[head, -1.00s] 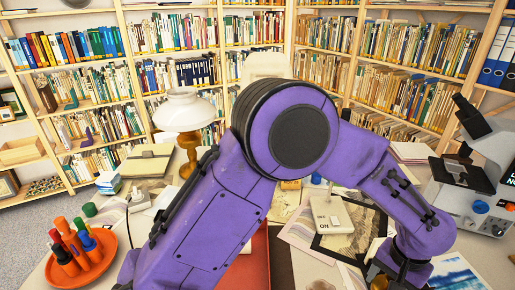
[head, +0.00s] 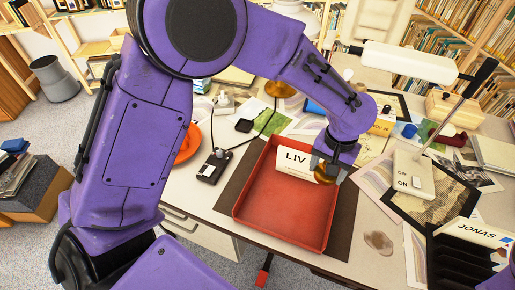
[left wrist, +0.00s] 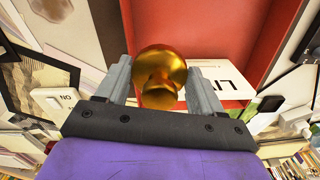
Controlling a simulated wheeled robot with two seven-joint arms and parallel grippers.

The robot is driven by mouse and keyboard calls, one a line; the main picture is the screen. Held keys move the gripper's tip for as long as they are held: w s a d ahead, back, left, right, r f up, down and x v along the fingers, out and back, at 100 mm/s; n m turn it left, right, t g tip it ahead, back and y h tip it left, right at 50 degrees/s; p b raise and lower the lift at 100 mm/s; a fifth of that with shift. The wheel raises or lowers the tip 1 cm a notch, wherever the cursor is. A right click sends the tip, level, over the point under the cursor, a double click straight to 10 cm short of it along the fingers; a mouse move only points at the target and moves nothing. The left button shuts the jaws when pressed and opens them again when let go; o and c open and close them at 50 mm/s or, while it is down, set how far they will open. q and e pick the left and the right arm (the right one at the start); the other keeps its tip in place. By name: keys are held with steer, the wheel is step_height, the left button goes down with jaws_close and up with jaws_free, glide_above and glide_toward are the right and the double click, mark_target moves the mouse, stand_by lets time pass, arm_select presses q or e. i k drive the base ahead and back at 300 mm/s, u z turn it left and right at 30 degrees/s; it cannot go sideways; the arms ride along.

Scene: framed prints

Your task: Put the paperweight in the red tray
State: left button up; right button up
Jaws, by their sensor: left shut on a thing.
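The paperweight is a shiny brass knob-shaped piece (head: 323,175). My left gripper (head: 330,168) is shut on it; in the left wrist view the brass piece (left wrist: 160,75) sits between the two grey fingers. The red tray (head: 277,217) lies on the desk, and the gripper is over its back right part. The gripper hides part of the tray's right rim. I cannot tell whether the brass piece touches the tray. The tray also shows in the left wrist view (left wrist: 215,25). My right gripper is not in view.
A white card marked LIV (head: 294,161) is at the tray's back. A black device (head: 213,167) and orange dish (head: 188,145) are to its left. A lamp base (head: 412,177), a brownish oval (head: 378,242) and a black tray with a JONAS card (head: 480,232) are to its right.

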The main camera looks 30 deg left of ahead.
mark_target(282, 216)
steer(key=u, duration=0.45)
steer(key=k, duration=1.4)
steer(key=z, duration=0.25)
steer(key=i, duration=1)
